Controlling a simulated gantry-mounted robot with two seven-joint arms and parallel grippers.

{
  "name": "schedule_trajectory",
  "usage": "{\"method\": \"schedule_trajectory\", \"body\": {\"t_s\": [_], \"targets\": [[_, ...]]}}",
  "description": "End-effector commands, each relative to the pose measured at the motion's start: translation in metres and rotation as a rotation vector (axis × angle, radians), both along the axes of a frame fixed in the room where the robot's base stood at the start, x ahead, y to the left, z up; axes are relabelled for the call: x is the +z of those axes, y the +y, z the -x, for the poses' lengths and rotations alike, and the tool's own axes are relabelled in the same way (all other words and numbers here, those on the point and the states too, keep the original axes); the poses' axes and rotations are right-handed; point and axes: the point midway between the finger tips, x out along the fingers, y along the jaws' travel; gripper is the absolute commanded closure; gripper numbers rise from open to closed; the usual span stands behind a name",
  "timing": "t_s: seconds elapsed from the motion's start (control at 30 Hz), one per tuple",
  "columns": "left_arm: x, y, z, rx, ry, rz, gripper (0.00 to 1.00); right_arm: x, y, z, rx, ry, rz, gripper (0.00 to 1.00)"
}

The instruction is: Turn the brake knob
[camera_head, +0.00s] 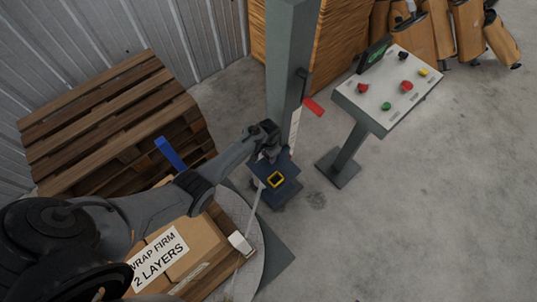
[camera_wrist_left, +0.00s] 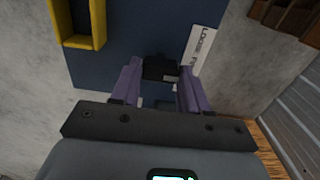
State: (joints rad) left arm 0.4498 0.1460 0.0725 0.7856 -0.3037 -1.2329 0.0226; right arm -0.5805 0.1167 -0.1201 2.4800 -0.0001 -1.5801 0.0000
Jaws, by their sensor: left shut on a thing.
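The black brake knob (camera_wrist_left: 160,68) stands on the dark blue carriage panel (camera_wrist_left: 125,35) in the wrist view. My left gripper (camera_wrist_left: 158,84) has its two purple fingers on either side of the knob and is shut on it. In the head view my left gripper (camera_head: 272,152) is at the top of the blue carriage (camera_head: 287,192) on the grey column, and it hides the knob there. A white label (camera_wrist_left: 201,48) starting with "LOOSE" is right of the knob. My right gripper is not in view.
A yellow-framed opening (camera_head: 276,180) is on the carriage. A red lever (camera_head: 314,107) sticks out of the column (camera_head: 290,60). A button console (camera_head: 390,92) stands to the right. Wooden pallets (camera_head: 105,115) are at left.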

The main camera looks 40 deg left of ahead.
Motion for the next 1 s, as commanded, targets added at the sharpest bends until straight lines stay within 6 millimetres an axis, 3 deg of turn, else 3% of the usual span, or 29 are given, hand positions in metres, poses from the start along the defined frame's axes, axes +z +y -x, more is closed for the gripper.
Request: {"method": "schedule_trajectory", "body": {"t_s": [0.37, 0.4, 0.57, 0.87, 1.0], "targets": [[0.0, 0.0, 0.0, -0.004, -0.001, 0.0, 0.86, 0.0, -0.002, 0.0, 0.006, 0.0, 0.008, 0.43], [0.0, 0.0, 0.0, -0.004, -0.001, 0.0, 0.52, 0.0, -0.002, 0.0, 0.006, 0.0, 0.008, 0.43], [0.0, 0.0, 0.0, -0.004, -0.001, 0.0, 0.3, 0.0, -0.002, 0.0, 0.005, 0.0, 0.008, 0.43], [0.001, 0.0, 0.0, -0.004, -0.001, 0.0, 0.3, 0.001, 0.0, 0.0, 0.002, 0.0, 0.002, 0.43], [0.012, 0.0, 0.0, -0.004, -0.002, 0.0, 0.3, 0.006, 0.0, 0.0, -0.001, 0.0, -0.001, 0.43]]}}
